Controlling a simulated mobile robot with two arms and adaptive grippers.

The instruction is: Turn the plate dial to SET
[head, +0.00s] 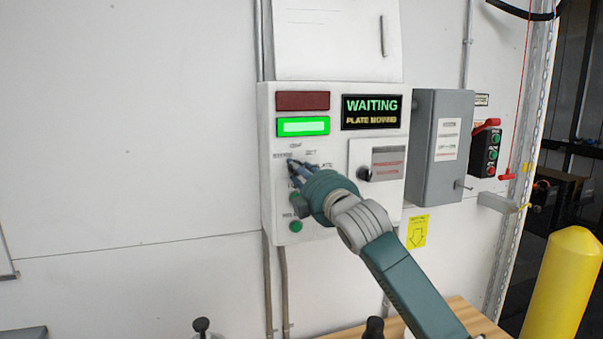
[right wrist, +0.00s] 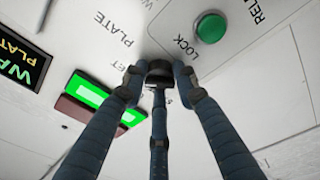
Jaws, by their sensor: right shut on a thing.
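The plate dial (right wrist: 160,67) is a small black knob on the white control panel (head: 340,215). In the right wrist view, the word LOCK and the end of a label reading "ET" stand on either side of it, with PLATE printed nearby. My right gripper (right wrist: 158,80) is shut on the dial, its dark fingers around the knob. In the head view, the right gripper (head: 293,170) reaches the panel's left part and mostly hides the dial. I cannot tell which way the dial points. My left gripper is not in view.
The panel's display (head: 371,112) reads WAITING, with a smaller yellow line below. A green lamp (head: 303,126) is lit under a dark red one (head: 303,101). A green button (right wrist: 210,28) is close to the dial. A grey box (head: 440,145) and yellow bollard (head: 565,280) are at right.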

